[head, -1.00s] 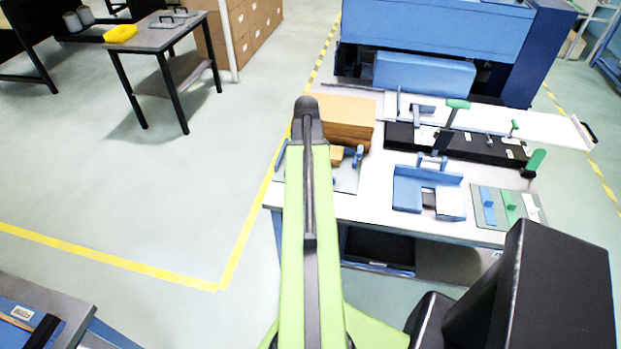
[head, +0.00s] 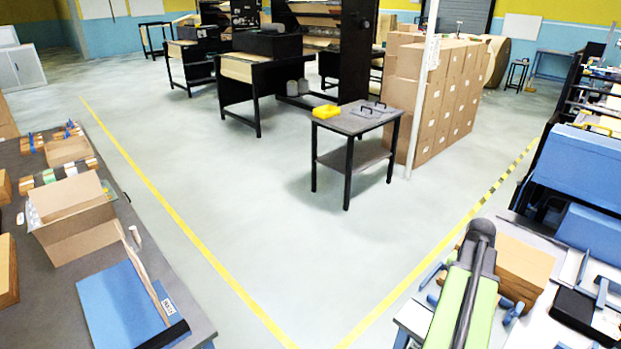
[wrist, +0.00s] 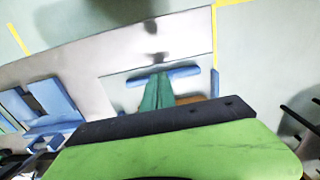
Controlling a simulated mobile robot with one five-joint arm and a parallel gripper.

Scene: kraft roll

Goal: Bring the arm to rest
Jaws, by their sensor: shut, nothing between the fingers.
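My arm (head: 470,290), a green link with a dark rounded top, rises at the lower right of the head view, in front of the bench with the brown block. My gripper does not show in the head view. In the wrist view my gripper (wrist: 159,76) shows as two teal fingers together beyond a dark bar and a green link. It is shut and empty, above the light bench top (wrist: 130,55). A blue bar fixture (wrist: 182,72) shows behind the fingertips; I cannot tell the gap between them.
A brown block (head: 522,265) and blue fixtures stand close to my arm. A workbench with an open carton (head: 75,225) is at left. The floor between is clear.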

